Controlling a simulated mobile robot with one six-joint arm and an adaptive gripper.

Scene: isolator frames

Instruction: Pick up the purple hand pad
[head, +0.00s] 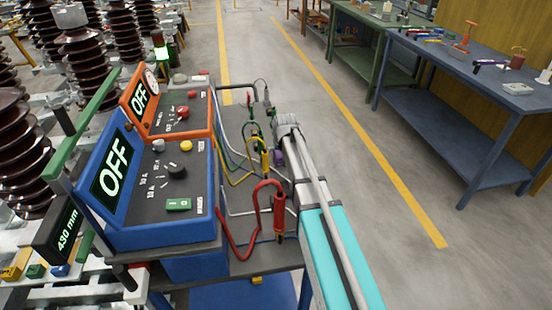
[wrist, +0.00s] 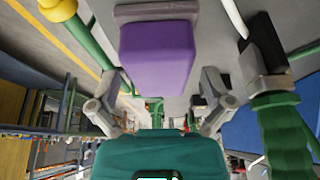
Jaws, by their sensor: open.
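The purple hand pad (wrist: 158,55) is a purple block with a grey band along its top edge in the wrist view. My gripper (wrist: 160,88) is open, with one grey finger at each side of the pad's lower end. I cannot tell whether either finger touches it. In the head view a small purple patch (head: 280,158) shows beside my arm above the cart top, and my arm hides most of that spot. The fingers cannot be made out in the head view.
A blue instrument (head: 160,215) and an orange one (head: 178,125), both reading OFF, stand left on the cart. A red clamp (head: 279,210) and a yellow cable (head: 240,172) are close to my arm. A blue workbench (head: 480,85) stands right, beyond open floor.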

